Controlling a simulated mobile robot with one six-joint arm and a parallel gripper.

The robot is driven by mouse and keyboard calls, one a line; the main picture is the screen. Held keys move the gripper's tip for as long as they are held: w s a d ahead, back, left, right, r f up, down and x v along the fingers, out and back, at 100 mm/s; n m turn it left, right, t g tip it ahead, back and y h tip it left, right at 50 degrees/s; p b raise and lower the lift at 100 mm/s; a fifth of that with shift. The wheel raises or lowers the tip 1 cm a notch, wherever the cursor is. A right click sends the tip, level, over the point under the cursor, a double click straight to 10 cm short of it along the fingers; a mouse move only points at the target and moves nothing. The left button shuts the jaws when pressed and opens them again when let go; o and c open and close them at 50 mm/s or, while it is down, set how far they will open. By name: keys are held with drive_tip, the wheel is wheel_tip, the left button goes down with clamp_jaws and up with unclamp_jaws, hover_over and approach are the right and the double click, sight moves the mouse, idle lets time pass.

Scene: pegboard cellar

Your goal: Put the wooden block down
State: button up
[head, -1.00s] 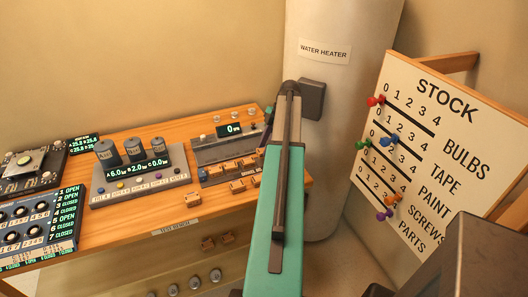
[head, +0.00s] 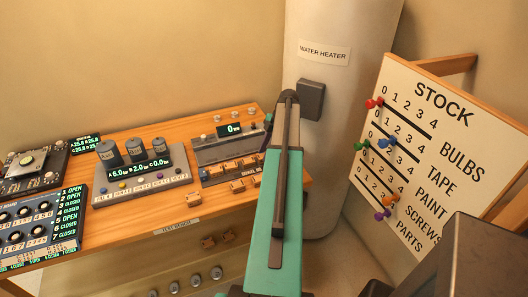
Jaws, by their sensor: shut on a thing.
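My arm rises through the middle of the head view and hides the right part of the test bench (head: 130,212). My gripper is not clearly visible; the arm covers the place beyond its upper end. A small dark shape shows at the arm's left edge, too little to tell what it is. I cannot make out a held wooden block. Several small tan pieces, one of them here (head: 237,186), sit on and in front of the grey device (head: 226,150) at the bench's right; I cannot tell whether any is the wooden block.
A panel with three grey cylinders (head: 136,150) and a blue switch board (head: 38,226) stand on the bench. Bare wood shows at the bench's front middle. The water heater (head: 325,190) stands behind my arm. A stock board (head: 430,145) leans at the right.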

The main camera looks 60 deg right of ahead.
drive_tip(key=shift+f, duration=0.2)
drive_tip(key=o, duration=1.1)
drive_tip(key=shift+r, duration=0.25)
drive_tip(key=b+v, duration=0.4)
drive_tip(key=v, duration=0.7)
drive_tip(key=shift+d+r, duration=0.15)
drive_tip(key=shift+r, duration=0.2)
drive_tip(key=shift+s, duration=0.15)
